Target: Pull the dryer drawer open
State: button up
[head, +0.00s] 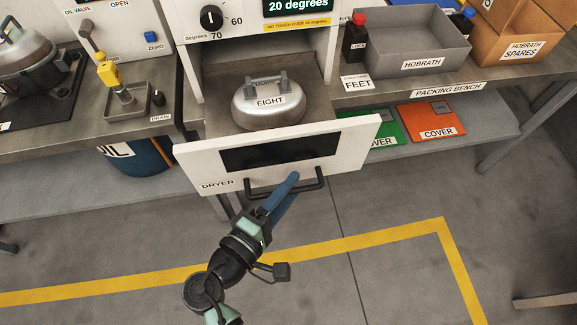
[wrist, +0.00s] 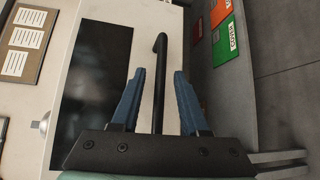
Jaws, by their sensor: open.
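The dryer drawer (head: 205,163) has a white front with a dark window (head: 280,152) and the label DRYER. It stands pulled out from the dryer housing in the head view. A round metal pot-like part marked EIGHT (head: 268,107) sits inside it. The dark bar handle (head: 315,184) runs along the lower front. My gripper (head: 285,187) is at the handle, its blue fingers apart. In the wrist view the handle (wrist: 160,75) runs between the two open fingers (wrist: 155,95), with gaps visible on both sides.
The packing bench (head: 420,88) holds a grey HOBRATH tray (head: 418,50) and a cardboard spares box (head: 515,50). Green and orange COVER panels (head: 430,122) lie on the shelf below. A blue OIL drum (head: 140,160) stands under the left bench. The floor before the drawer is clear, with a yellow line (head: 360,237).

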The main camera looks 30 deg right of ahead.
jog(key=b+v, duration=0.1)
jog(key=v, duration=1.2)
dwell(0.4)
